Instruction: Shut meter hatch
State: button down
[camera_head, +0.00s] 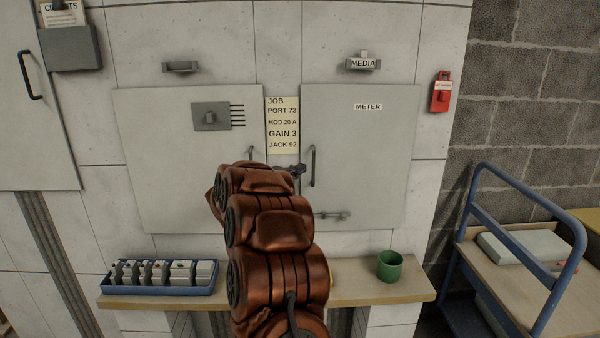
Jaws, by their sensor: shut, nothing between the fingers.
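The meter hatch (370,150) is a flat grey panel labelled METER on the right half of the wall. It looks flush or nearly flush with the wall; I cannot tell whether it is fully closed. Its dark vertical handle (312,166) is at its left edge, and a small bolt-like latch (332,215) is near its lower left. My gripper (294,170) is shut and empty, just left of the handle. My copper-coloured arm hides much of it, and I cannot tell whether it touches the handle or hatch.
A similar grey hatch (165,175) is at left, with a job card (282,125) between. A wooden shelf (355,291) below holds a blue tray (150,289) of grey blocks and a green cup (390,266). A red box (441,92) and blue-railed cart (540,190) are right.

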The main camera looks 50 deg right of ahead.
jog(key=a+b, duration=0.1)
jog(key=a, duration=1)
jog(key=shift+w, duration=0.2)
jog(key=shift+f, duration=0.1)
jog(key=shift+d, duration=0.1)
